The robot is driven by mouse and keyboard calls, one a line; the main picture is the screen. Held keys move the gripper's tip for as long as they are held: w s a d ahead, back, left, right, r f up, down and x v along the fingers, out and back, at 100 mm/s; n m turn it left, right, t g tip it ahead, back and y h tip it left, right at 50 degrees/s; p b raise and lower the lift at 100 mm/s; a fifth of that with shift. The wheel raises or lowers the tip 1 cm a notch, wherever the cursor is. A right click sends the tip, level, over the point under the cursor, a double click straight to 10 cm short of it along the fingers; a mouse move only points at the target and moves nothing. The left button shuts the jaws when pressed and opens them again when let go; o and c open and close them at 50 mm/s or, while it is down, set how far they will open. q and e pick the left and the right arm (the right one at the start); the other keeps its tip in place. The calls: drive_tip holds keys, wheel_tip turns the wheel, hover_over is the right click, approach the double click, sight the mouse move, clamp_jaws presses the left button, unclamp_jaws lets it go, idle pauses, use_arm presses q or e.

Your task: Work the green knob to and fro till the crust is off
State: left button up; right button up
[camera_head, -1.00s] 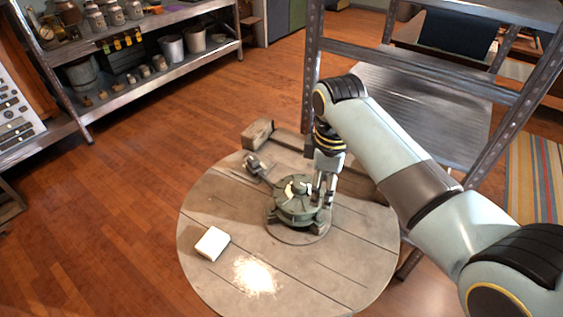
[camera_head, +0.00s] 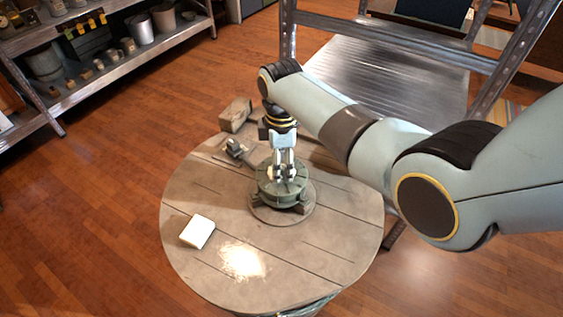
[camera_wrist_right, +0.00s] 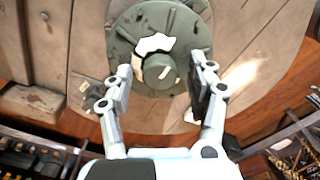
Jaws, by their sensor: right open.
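The green knob (camera_wrist_right: 158,70) is the raised round centre of a green metal device (camera_head: 283,196) on a round wooden table (camera_head: 215,185). In the right wrist view a pale, ragged patch of crust (camera_wrist_right: 153,43) lies beside the knob on the green top. My right gripper (camera_head: 284,178) points down over the device. In the right wrist view its open fingers (camera_wrist_right: 160,85) stand on either side of the knob, with gaps between. In the head view the fingers partly hide the knob. My left gripper is not in view.
A white block (camera_head: 197,231) and a scatter of pale powder (camera_head: 242,261) lie on the table's near side. A small metal tool (camera_head: 234,150) and a wooden block (camera_head: 236,114) lie at the back. A metal rack (camera_head: 385,75) stands behind.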

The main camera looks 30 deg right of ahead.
drive_tip(key=c, duration=1.1)
drive_tip(key=shift+c, duration=0.2)
drive_tip(key=m+p, duration=0.3)
drive_tip(key=m, duration=0.1)
drive_tip(key=m+p, duration=0.1)
drive_tip(key=m, duration=0.2)
drive_tip(key=shift+m+p, duration=0.5)
drive_tip(key=shift+m, duration=1)
drive_tip(key=shift+f+m, duration=0.1)
drive_tip(key=shift+m, duration=0.2)
